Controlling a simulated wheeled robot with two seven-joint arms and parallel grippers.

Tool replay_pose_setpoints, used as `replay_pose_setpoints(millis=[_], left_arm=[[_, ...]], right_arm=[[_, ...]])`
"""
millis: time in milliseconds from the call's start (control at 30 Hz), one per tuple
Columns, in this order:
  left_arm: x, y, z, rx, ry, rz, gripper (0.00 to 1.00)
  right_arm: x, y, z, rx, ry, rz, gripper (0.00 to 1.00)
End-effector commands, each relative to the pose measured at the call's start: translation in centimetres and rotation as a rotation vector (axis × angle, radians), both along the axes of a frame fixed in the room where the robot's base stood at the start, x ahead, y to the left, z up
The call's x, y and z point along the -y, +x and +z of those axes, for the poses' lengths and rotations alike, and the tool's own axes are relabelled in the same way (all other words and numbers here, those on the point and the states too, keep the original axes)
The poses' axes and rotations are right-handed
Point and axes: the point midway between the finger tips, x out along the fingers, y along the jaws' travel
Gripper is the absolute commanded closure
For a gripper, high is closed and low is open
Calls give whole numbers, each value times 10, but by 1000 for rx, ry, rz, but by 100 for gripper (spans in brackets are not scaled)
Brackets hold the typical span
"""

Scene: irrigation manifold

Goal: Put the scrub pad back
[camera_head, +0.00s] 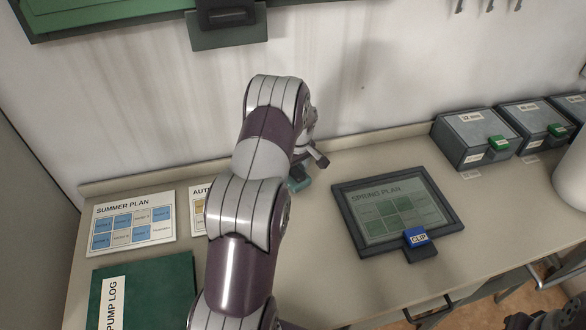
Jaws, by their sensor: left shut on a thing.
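My left arm reaches up the middle of the view, over the worktop. My left gripper (308,169) is low near the back of the worktop, partly hidden behind its own arm. It is shut on a small teal piece (299,183), which looks like the scrub pad. Only part of the piece shows, and I cannot tell whether it touches the worktop. No fingers of my right gripper can be made out.
The framed spring plan (391,213) with a blue clip (416,237) lies right of the gripper. The summer plan card (132,223) and green pump log (150,290) lie left. Grey bins (473,139) line the back right. The worktop (325,260) is bare before the frame.

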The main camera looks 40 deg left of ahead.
Motion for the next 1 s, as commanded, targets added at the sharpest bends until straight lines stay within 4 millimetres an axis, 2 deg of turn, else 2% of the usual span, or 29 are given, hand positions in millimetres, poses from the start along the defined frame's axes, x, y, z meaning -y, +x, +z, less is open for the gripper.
replay_pose_setpoints(millis=[367, 400, 467, 733, 833, 1000], left_arm=[[0, 1, -10, 2, 1, 0, 62], [0, 1, -9, 2, 1, 0, 22], [0, 1, -9, 2, 1, 0, 3], [0, 1, -8, 2, 1, 0, 3], [0, 1, 0, 5, 2, -1, 3], [6, 0, 40, 7, 4, -2, 3]], right_arm=[[0, 0, -3, 0, 0, 0, 57], [0, 0, -2, 0, 0, 0, 57], [0, 0, -2, 0, 0, 0, 57], [0, 0, -1, 0, 0, 0, 57], [0, 0, 1, 1, 0, 0, 57], [0, 0, -4, 0, 0, 0, 57]])
